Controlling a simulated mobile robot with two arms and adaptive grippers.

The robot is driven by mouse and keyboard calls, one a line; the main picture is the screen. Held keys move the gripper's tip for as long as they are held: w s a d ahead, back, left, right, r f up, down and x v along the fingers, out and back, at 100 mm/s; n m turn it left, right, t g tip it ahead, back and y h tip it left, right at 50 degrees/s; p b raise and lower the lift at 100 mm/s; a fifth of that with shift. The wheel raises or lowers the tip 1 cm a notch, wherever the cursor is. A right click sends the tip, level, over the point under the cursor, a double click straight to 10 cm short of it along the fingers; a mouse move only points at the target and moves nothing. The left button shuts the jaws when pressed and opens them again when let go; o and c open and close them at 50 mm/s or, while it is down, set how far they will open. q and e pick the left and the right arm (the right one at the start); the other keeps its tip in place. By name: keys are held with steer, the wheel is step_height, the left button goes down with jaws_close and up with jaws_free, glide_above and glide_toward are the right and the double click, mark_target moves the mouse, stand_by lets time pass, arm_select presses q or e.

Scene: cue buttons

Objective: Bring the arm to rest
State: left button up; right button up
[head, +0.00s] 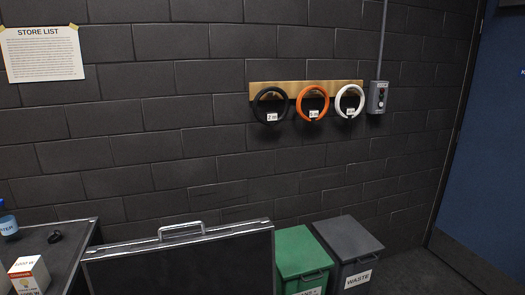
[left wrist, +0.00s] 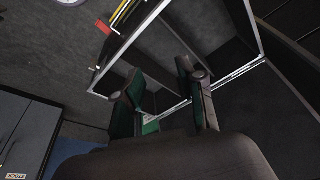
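My left gripper (left wrist: 158,92) shows in the left wrist view. Its two fingers with dark green pads stand apart, with nothing held between them. The head view shows neither of my grippers. A small grey control box (head: 377,97) with dark round buttons is fixed to the wall at the right of the head view, below a conduit. No gripper is seen near it.
A wooden rail (head: 289,87) holds black, orange and white rings. A dark case (head: 182,262) with a handle stands in front. Green (head: 299,252) and grey (head: 350,243) bins stand right of it. A dark table (head: 78,242) is at left. A blue door (head: 490,150) is at right.

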arm_select(q)
steer(key=s+f+g+b, duration=0.1)
steer(key=s+f, duration=0.1)
steer(key=f, duration=1.1)
steer(key=s+f+b, duration=0.1)
steer(key=s+f, duration=0.1)
steer(key=f, duration=1.2)
steer(key=s+a+f+g+b, duration=0.1)
steer(key=s+a+f, duration=0.2)
steer(key=s+f, duration=1)
steer(key=shift+s+f, duration=0.4)
steer(key=shift+s, duration=0.7)
